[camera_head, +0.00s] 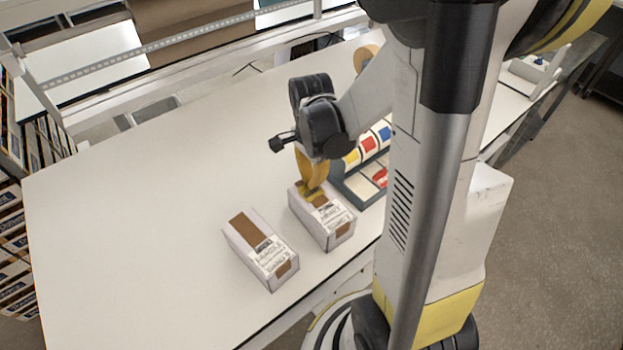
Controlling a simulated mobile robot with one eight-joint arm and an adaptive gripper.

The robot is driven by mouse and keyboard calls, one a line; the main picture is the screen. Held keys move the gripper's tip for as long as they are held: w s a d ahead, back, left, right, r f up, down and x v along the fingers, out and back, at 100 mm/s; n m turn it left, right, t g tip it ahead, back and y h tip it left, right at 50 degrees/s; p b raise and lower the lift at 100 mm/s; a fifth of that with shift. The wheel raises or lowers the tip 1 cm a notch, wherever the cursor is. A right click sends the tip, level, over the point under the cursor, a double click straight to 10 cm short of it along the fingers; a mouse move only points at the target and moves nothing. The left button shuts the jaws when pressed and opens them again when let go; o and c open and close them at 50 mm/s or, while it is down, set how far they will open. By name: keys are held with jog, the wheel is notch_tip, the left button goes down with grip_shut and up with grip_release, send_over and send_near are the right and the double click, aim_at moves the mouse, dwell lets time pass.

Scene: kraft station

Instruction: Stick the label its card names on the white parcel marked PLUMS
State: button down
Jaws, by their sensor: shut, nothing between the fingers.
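Two white parcels with brown tape and printed labels stand on the white table: a left parcel (254,262) and a right parcel (333,228). Their print is too small to read, so I cannot tell which is marked PLUMS. My gripper (312,189) points down with its yellow fingers shut, at the top of the right parcel's far end. A yellowish patch shows at the fingertips; I cannot tell if it is a label on the parcel or part of the fingers. A dark rack (346,189) with yellow, red and blue labels stands behind and right of the right parcel, partly hidden by my arm.
The table (130,215) is clear to the left and behind the parcels. A tan roll (366,56) sits farther back, partly behind my arm. A metal frame (180,42) runs along the back. The table's front edge is close to the parcels.

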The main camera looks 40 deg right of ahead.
jog(key=c, duration=1.5)
grip_release()
jog(key=shift+c, duration=0.2)
jog(key=shift+r+p, duration=1.7)
jog(key=shift+r, duration=0.55)
